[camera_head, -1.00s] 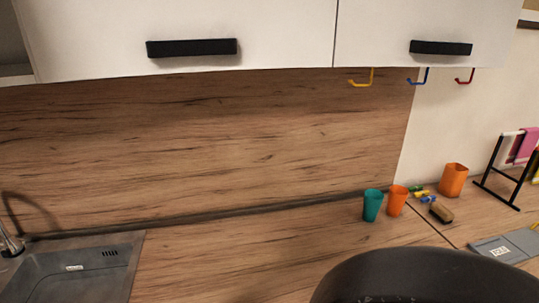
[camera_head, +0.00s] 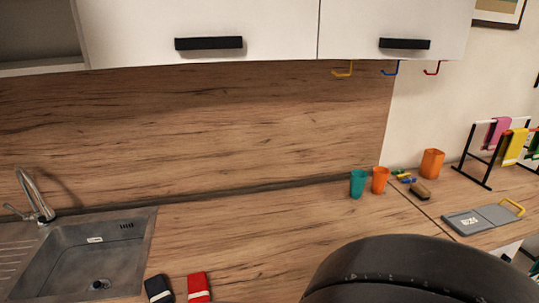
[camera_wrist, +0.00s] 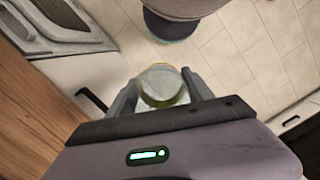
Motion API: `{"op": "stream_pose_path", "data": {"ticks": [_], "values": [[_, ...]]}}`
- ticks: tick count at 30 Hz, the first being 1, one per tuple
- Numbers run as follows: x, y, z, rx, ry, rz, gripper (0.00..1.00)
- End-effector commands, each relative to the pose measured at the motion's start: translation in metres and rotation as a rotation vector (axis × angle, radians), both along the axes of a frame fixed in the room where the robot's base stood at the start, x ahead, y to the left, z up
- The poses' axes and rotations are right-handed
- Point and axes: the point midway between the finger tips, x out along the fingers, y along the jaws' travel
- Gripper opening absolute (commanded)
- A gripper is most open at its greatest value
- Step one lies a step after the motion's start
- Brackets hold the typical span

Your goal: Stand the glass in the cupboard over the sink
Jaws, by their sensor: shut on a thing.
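In the wrist view my gripper (camera_wrist: 162,95) is shut on a clear glass (camera_wrist: 162,82), which sits between its two fingers. The tiled floor shows beyond the glass. The head view shows neither the glass nor the gripper. The sink (camera_head: 85,255) with its tap (camera_head: 36,198) is at the left of the head view. Above it, at the upper left, is an open cupboard compartment (camera_head: 38,66), only its lower part in view. To its right are white cupboard doors (camera_head: 260,25) with black handles.
A teal cup (camera_head: 357,184) and an orange cup (camera_head: 380,180) stand on the worktop, with a larger orange container (camera_head: 432,163) behind. A dark packet (camera_head: 158,289) and a red packet (camera_head: 198,287) lie right of the sink. Coloured hooks (camera_head: 389,69) hang below the cupboards.

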Motion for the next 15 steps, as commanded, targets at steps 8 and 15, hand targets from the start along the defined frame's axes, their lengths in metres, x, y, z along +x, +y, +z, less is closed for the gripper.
{"op": "stream_pose_path", "data": {"ticks": [8, 15], "values": [[0.052, -0.016, -0.015, 0.000, -0.001, -0.233, 0.10], [0.122, -0.059, -0.034, 0.002, -0.002, -0.567, 0.10]]}}
